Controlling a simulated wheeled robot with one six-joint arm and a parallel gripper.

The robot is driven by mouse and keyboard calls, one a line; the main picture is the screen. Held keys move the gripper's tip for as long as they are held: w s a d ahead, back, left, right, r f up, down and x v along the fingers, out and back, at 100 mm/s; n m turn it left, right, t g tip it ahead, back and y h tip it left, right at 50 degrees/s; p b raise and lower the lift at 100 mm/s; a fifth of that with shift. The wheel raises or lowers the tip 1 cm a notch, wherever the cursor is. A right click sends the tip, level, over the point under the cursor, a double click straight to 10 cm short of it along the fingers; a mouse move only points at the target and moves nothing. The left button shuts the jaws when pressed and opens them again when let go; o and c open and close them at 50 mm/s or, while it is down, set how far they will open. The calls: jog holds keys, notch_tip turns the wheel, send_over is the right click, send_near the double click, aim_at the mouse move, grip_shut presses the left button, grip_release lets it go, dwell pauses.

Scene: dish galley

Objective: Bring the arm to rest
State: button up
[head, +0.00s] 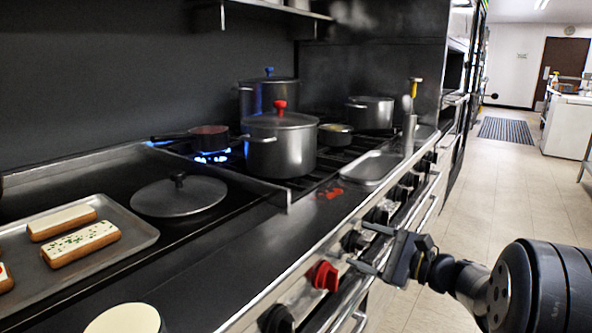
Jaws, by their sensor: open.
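My gripper (369,248) is in the lower right of the head view, in front of the stove's front panel. My arm reaches in from the right edge, held low beside the stove.
A red knob (323,276) and several black knobs line the stove front. On the stove are a red-knobbed pot (282,150), a pan (209,138) over a blue flame, a lid (179,196) and a tray (140,232) of topped breads. The aisle floor (495,180) is clear.

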jog(key=m+p, duration=0.2)
jog(key=m, duration=0.1)
jog(key=m+p, duration=0.1)
jog(key=p, duration=0.1)
jog(key=shift+w+r+m, duration=0.1)
jog(key=shift+r+m, duration=0.2)
jog(key=m+p, duration=0.3)
jog(key=m, duration=0.1)
jog(key=shift+w+d, duration=0.1)
jog(key=v, duration=0.8)
jog(key=shift+f+p, duration=0.25)
jog(key=shift+p, duration=0.05)
